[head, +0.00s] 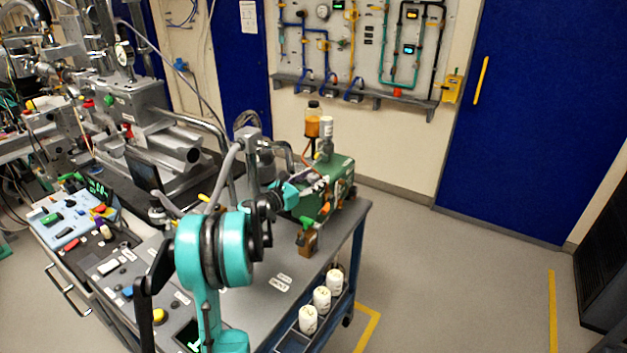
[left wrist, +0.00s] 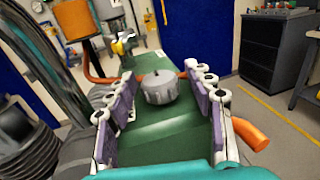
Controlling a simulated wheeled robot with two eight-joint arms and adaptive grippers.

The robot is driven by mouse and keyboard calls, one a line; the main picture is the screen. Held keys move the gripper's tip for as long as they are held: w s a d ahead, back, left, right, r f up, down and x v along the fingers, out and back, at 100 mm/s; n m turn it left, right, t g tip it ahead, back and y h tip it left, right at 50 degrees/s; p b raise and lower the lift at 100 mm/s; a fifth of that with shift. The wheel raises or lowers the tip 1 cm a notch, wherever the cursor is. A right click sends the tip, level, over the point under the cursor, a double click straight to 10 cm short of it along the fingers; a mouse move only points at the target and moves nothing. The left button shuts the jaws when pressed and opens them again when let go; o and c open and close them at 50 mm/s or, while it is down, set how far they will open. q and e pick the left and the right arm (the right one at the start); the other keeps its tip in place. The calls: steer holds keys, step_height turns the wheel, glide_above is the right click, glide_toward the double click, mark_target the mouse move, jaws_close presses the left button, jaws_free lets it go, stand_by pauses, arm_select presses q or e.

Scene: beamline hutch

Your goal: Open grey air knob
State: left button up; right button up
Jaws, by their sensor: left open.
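The grey air knob (left wrist: 160,88) is a short ribbed cylinder on top of the green pump body (left wrist: 155,130) in the left wrist view. My left gripper (left wrist: 160,80) is open, with one purple-padded finger on each side of the knob. Gaps show between the knob and both fingers, so it is not gripped. In the head view, my left gripper (head: 300,188) is over the green pump (head: 342,176) at the cart's far end. The knob cannot be made out there. My right gripper is not in view.
An amber bottle (head: 313,121) stands behind the pump. Orange hose (left wrist: 250,133) runs close beside the right finger. White containers (head: 321,299) sit on the cart's lower shelf. A blue control box (head: 65,222) is at left. Floor is clear right of the cart.

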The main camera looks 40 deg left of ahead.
arm_select(q)
steer(key=c, duration=1.2)
